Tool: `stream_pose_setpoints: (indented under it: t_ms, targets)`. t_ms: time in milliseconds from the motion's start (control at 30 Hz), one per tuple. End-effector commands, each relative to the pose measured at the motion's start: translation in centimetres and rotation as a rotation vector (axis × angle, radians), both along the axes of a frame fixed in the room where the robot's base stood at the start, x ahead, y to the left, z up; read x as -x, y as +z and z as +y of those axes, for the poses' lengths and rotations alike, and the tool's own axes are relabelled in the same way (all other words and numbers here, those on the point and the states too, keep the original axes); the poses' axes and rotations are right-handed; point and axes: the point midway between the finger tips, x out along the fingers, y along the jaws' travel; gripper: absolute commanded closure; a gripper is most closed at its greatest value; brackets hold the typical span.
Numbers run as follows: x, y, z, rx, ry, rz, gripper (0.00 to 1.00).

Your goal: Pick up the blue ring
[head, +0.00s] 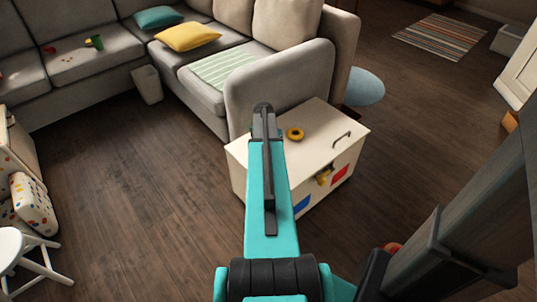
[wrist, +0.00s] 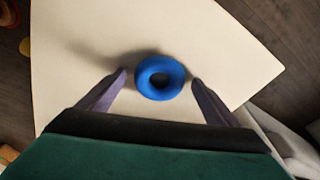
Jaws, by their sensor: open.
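The blue ring (wrist: 148,88) lies flat on a pale top surface (wrist: 80,30) in the wrist view. My gripper (wrist: 158,78) is open, with one finger on each side of the ring. Small gaps seem to show between the fingertips and the ring, and I cannot tell how high the fingers are. In the head view my teal arm reaches over the white chest (head: 322,150). The blue ring and my fingers do not show there; the arm seems to cover them.
A yellow ring (head: 295,134) lies on the chest to the right of my arm, near a dark handle (head: 342,140). A grey sofa (head: 275,82) stands right behind the chest. Open wooden floor (head: 135,165) lies to the left.

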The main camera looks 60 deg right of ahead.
Motion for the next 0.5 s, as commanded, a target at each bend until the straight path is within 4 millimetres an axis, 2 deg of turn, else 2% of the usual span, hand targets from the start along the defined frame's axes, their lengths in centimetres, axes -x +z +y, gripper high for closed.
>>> stream_pose_setpoints:
  t_ms: [500]
  targets:
    - [0.00, 0.00, -0.02, 0.001, 0.000, 0.000, 0.16]
